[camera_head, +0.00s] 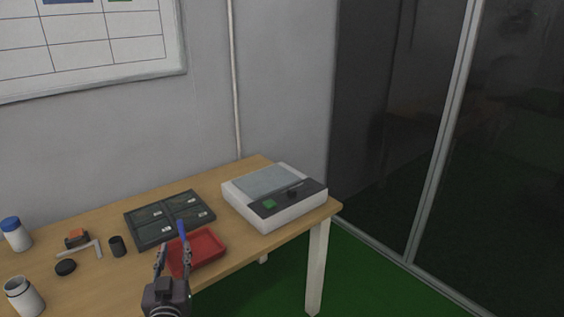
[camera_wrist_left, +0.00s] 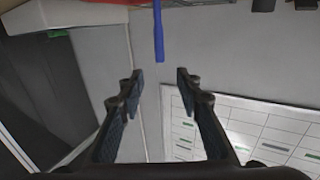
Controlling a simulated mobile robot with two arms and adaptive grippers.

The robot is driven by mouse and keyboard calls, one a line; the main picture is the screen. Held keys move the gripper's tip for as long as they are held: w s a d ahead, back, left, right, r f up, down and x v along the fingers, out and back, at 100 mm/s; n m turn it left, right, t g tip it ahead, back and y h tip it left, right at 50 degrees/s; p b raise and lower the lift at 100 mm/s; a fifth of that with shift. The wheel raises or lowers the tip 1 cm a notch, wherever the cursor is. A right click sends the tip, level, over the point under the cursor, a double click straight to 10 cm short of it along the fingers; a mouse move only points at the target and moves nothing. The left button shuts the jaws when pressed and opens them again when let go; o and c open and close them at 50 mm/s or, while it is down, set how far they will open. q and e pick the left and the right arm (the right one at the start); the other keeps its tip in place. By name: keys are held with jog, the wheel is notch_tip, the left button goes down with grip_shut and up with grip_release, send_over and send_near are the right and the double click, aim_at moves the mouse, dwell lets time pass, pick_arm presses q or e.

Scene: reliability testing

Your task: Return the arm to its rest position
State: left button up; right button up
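My left gripper (camera_head: 174,246) comes up from the bottom of the head view, in front of the red tray. Its two fingers are apart with nothing between them, and the left wrist view (camera_wrist_left: 159,78) also shows them open. A blue stick-like object (camera_head: 181,229) shows just beyond the fingertips, by the red tray (camera_head: 208,246). In the left wrist view the blue object (camera_wrist_left: 158,35) is clear of the fingers, at the top. Its lower end is hidden in the head view. My right gripper is in neither view.
On the wooden table (camera_head: 107,278) are a dark compartment tray (camera_head: 166,219), a white device (camera_head: 273,198), a black cup (camera_head: 117,246), a black puck (camera_head: 65,267) and white bottles (camera_head: 22,297). The wall is behind; green floor (camera_head: 375,285) is open at right.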

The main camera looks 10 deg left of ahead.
pick_arm(q)
jog(key=s+d+f+m+g+h, duration=0.2)
jog(key=s+d+f+g, duration=0.3)
jog(key=s, duration=0.5)
jog(key=s+d+f+m+g+h, duration=0.35)
jog(key=s+d+f, duration=0.3)
jog(key=s, duration=0.45)
jog(key=s+d+f+m+g+h, duration=0.1)
jog(key=s+d+f+g+h, duration=0.1)
jog(key=s+d+f+g, duration=0.6)
jog(key=s+a+f+t, duration=0.1)
jog(key=s+f, duration=0.1)
jog(key=f, duration=0.9)
jog(key=s+a+f+t, duration=0.1)
jog(key=f, duration=1.1)
jog(key=s+a+f+g, duration=0.1)
jog(key=s+a+f, duration=0.1)
jog(key=s+f, duration=1.4)
jog(key=shift+s+a, duration=0.4)
jog(key=shift+s, duration=0.4)
jog(key=shift+f+m+y, duration=0.1)
jog(key=shift+m+y, duration=0.15)
